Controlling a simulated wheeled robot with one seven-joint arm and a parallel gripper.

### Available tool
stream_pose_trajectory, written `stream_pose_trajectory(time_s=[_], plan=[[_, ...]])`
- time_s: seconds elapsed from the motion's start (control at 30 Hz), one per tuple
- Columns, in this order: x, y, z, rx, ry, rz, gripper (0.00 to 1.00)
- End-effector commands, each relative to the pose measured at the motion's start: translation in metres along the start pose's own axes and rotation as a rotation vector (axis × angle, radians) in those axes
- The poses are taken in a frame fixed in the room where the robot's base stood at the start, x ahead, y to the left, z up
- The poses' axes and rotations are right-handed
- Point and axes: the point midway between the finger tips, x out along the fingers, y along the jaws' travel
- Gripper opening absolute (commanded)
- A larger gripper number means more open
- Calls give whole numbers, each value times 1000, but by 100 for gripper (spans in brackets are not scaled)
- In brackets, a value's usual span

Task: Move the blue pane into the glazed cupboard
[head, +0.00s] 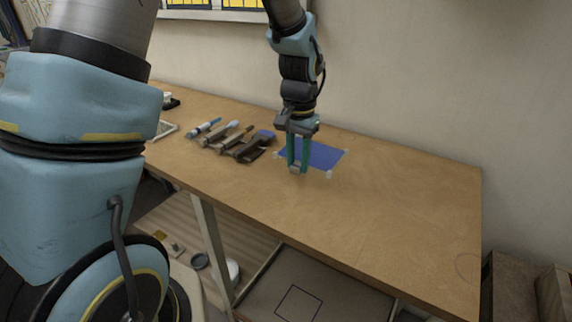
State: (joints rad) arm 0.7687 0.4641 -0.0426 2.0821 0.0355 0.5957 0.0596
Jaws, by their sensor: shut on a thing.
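The blue pane (325,157) lies roughly flat at the middle of the wooden table, with small pale pieces at its corners. My gripper (297,170) points down at the pane's near left edge, its two teal fingers shut on that edge. The fingers hide part of the pane; whether it is lifted off its corner pieces is hard to tell. No glazed cupboard can be made out for certain. A frame with yellow panes (242,4) shows on the wall at the top, cut off by the picture's edge.
Several brushes and tools (232,138) lie on the table (400,220) left of the pane. The table's right half is clear. Below its front edge is a tray-like surface (340,300) with a dark square outline. A box (552,292) stands at the lower right.

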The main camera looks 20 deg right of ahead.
Motion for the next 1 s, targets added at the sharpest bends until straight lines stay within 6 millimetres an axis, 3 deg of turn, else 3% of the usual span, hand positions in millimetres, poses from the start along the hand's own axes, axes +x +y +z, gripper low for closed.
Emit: stream_pose_trajectory(time_s=[0.4, 0.8, 0.83, 1.0], plan=[[46, 0, 0, 1, -1, 0, 0], [52, 0, 0, 1, 1, 0, 0], [51, 0, 0, 1, 1, 0, 35], [51, 0, 0, 1, 1, 0, 54]])
